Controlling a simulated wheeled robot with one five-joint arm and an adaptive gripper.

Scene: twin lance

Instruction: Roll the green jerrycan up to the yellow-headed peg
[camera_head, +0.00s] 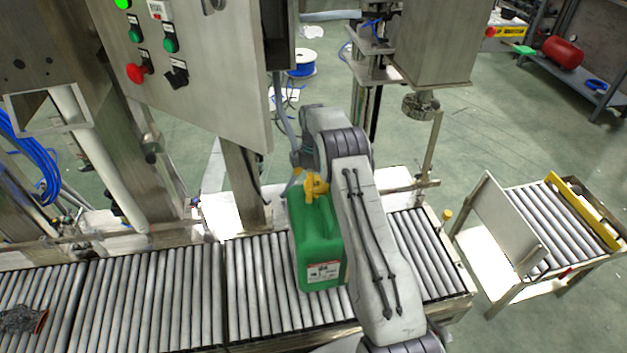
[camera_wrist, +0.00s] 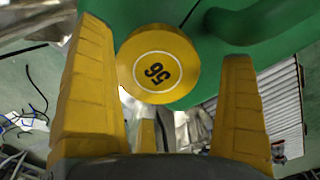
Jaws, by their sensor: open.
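The green jerrycan (camera_head: 317,245) stands upright on the roller conveyor in the head view, a white label low on its near face. My arm covers the area just right of it. My gripper (camera_head: 315,187), with yellow fingers, is at the jerrycan's top. In the wrist view, my gripper (camera_wrist: 167,48) is open, its fingers on either side of the yellow round cap marked 56 (camera_wrist: 158,65), with gaps visible. The jerrycan's green body (camera_wrist: 180,20) fills the top there. The yellow-headed peg (camera_head: 446,215) stands at the conveyor's right end, apart from the jerrycan.
The roller conveyor (camera_head: 250,290) runs left to right; its rollers right of my arm are clear. A dark crumpled item (camera_head: 22,319) lies at far left. A control cabinet (camera_head: 195,70) overhangs behind. A separate roller table (camera_head: 560,225) with an upright plate stands beyond the right end.

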